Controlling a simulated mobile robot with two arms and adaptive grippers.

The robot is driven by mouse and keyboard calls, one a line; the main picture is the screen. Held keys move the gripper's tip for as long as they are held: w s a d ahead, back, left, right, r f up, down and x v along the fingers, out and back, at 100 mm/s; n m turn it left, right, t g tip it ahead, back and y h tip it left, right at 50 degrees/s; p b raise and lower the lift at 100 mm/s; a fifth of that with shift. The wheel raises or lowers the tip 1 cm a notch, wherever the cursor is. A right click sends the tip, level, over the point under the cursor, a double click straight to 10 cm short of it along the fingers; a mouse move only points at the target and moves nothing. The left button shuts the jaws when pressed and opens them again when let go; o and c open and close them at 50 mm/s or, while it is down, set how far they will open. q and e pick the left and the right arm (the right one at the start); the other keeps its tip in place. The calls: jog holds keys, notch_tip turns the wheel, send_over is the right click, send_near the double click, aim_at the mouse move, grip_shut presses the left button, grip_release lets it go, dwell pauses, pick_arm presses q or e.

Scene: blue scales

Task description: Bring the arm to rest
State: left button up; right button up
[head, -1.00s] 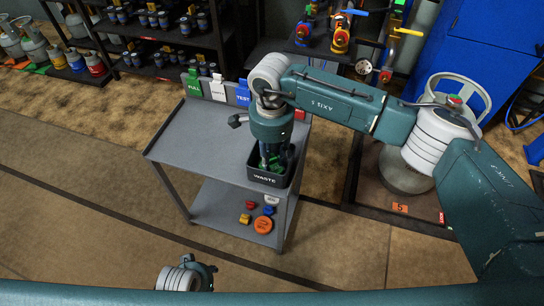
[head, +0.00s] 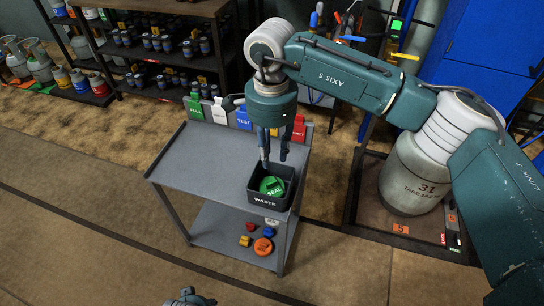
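My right arm (head: 340,72) reaches in from the right, its wrist above the grey cart (head: 195,165). My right gripper (head: 274,160) points down over the black WASTE bin (head: 268,202), with its two fingers apart and nothing between them. A round green seal (head: 272,186) lies inside the bin, below the fingertips. My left gripper (head: 190,299) shows only as a small part at the bottom edge; its fingers cannot be made out.
Coloured signs (head: 219,112) stand along the cart's back edge, close to my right wrist. The lower shelf holds small yellow, red and blue pieces and an orange disc (head: 263,246). A large gas cylinder (head: 415,182) stands under my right forearm. Floor left of the cart is clear.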

pick_arm(q)
jog(key=shift+w+d+r, duration=0.15)
jog(key=shift+w, duration=0.25)
